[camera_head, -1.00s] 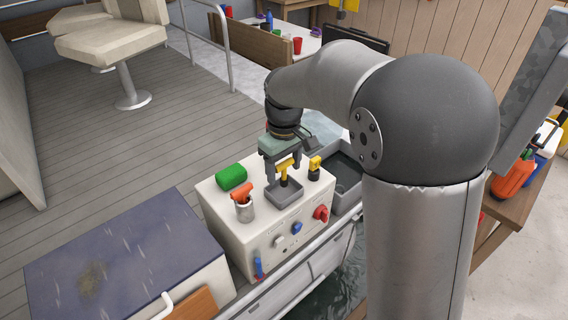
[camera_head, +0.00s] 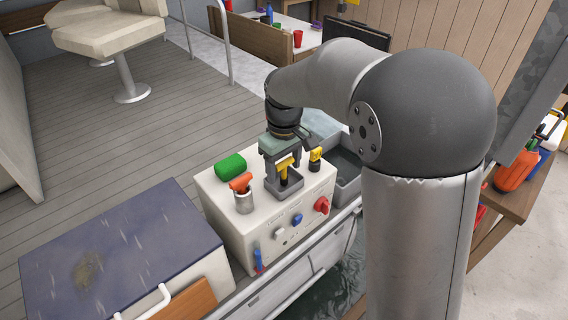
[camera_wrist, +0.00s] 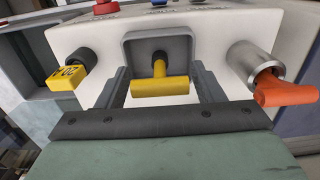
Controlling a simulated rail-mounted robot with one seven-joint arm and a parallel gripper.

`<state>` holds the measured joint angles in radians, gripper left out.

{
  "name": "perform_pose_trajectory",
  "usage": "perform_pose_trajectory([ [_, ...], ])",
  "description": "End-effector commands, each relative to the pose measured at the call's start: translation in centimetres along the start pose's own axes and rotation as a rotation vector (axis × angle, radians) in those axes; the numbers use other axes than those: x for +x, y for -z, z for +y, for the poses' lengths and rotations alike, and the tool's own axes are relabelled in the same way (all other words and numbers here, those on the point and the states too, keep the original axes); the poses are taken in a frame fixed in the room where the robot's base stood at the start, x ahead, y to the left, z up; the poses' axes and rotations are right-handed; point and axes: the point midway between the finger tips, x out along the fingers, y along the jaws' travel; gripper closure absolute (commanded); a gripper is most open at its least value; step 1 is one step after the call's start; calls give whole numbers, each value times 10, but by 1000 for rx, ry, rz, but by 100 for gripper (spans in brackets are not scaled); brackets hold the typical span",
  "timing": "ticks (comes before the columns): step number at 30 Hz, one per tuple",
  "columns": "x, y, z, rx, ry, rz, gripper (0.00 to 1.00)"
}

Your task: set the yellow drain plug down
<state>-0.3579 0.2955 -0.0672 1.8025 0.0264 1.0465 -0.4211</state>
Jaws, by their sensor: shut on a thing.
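The yellow drain plug (camera_head: 286,163) has a T-shaped yellow handle and a dark stem. It also shows in the wrist view (camera_wrist: 160,87). My gripper (camera_head: 284,169) is shut on its handle, one finger at each end, pointing down. The stem is inside the outline of a small grey square tray (camera_head: 285,193) on top of the white console (camera_head: 262,214). I cannot tell whether the stem's tip touches the tray floor.
A metal cup (camera_head: 244,203) with an orange-handled item (camera_head: 240,182) stands left of the tray, and a green roll (camera_head: 230,165) behind it. A yellow-and-black item (camera_head: 315,159) stands close on the right. A red knob (camera_head: 321,204) is on the console front.

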Motion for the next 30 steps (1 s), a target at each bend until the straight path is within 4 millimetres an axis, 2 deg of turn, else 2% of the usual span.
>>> perform_pose_trajectory([
  [22, 6, 0, 0, 1, 0, 0, 75],
  [23, 6, 0, 0, 1, 0, 1, 30],
  [24, 5, 0, 0, 1, 0, 1, 19],
  [25, 5, 0, 0, 1, 0, 0, 13],
  [30, 5, 0, 0, 0, 0, 0, 13],
])
